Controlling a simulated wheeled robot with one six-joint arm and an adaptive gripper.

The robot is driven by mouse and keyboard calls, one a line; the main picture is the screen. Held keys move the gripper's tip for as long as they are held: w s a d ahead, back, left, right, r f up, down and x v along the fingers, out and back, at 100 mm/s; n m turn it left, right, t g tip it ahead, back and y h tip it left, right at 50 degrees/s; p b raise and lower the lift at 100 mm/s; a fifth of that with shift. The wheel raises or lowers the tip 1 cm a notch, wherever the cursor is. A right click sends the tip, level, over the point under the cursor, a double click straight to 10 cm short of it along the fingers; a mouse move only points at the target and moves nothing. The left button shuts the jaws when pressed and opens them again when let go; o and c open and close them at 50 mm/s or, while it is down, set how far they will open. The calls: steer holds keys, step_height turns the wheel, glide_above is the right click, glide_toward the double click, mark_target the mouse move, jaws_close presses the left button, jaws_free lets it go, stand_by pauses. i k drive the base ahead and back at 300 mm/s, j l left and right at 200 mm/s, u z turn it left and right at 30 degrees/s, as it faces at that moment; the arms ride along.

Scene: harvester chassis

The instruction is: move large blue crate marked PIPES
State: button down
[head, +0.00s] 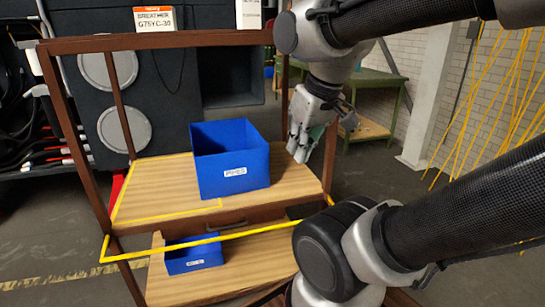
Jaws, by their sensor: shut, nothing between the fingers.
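The large blue crate (232,182) stands upright on the upper wooden shelf of a brown metal-framed rack, with a white PIPES label on its front. Its top is open, and what I see of the inside looks empty. My gripper (298,150) points down just right of the crate, over the right part of the shelf. Its fingers are shut with nothing between them. It looks apart from the crate, though the exact gap is hard to tell.
A smaller blue crate (194,256) with a label sits on the lower shelf (250,262). A yellow outline (150,190) marks the left part of the upper shelf. A yellow bar (200,243) crosses the rack's front. A green table (375,85) stands behind right.

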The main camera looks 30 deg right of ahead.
mark_target(230, 157)
steer(key=l+u, duration=0.1)
steer(key=l, duration=0.4)
steer(key=k+l+u, duration=0.1)
steer(key=l, duration=0.35)
steer(key=k+l, duration=0.15)
steer(key=l, duration=0.35)
steer(key=k+l+u, duration=0.15)
steer(key=l, duration=0.35)
steer(key=l+u, duration=0.4)
steer(key=l, duration=1.05)
steer(key=i+l, duration=0.2)
steer(key=l, duration=0.15)
steer(key=i+l+u, duration=0.1)
steer(key=i+l, duration=0.15)
steer(key=i+l+u, duration=0.1)
steer(key=l, duration=0.4)
steer(key=i, duration=0.1)
